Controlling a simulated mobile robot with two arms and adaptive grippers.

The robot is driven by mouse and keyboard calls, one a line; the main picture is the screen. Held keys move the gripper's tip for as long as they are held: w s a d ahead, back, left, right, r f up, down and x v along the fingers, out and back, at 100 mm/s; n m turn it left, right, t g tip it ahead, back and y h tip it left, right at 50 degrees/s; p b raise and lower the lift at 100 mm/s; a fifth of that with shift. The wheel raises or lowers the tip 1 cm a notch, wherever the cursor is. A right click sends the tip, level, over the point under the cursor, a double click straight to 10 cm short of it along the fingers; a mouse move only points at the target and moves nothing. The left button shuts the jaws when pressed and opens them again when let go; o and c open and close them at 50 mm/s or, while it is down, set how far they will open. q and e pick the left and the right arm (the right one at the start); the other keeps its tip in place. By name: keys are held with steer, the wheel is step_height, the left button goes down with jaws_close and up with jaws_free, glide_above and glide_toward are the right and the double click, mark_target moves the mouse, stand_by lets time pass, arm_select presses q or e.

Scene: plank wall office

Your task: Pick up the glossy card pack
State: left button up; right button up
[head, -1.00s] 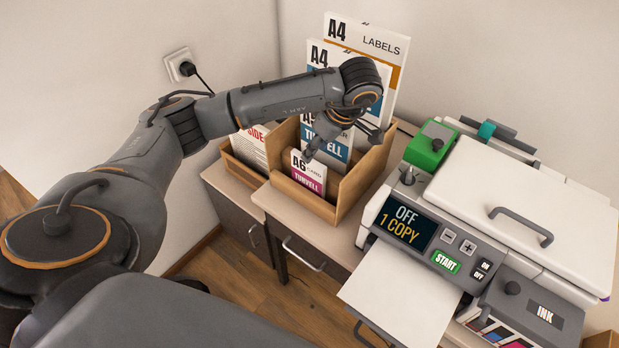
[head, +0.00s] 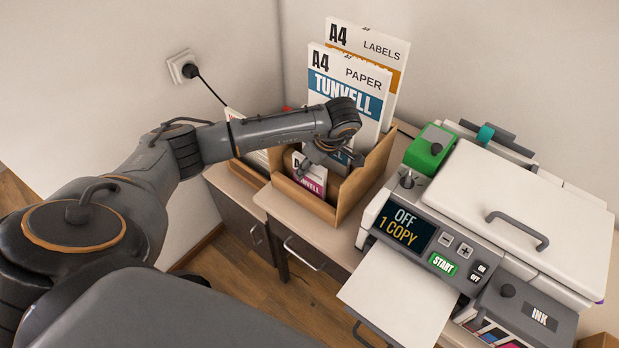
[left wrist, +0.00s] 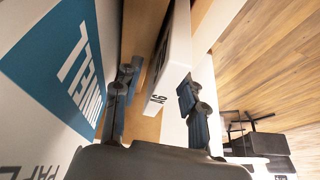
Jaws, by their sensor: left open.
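The glossy card pack (head: 314,187), white with a magenta band, stands in the front compartment of the brown organizer (head: 352,200). My left gripper (head: 327,160) is open over it, and its fingers and wrist cover the pack's upper right part. In the left wrist view the card pack (left wrist: 170,62) shows its white top edge between the two spread fingers of my left gripper (left wrist: 158,88). Whether a finger touches it I cannot tell. My right gripper is not in view.
A tall A4 paper pack (head: 345,90) and an A4 labels pack (head: 391,60) stand behind. Another pack behind the card is mostly hidden by my gripper.

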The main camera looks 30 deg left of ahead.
arm_select(q)
steer(key=shift+f+b, duration=0.25)
steer(key=shift+b, duration=0.05)
stand_by(0.5)
jaws_close()
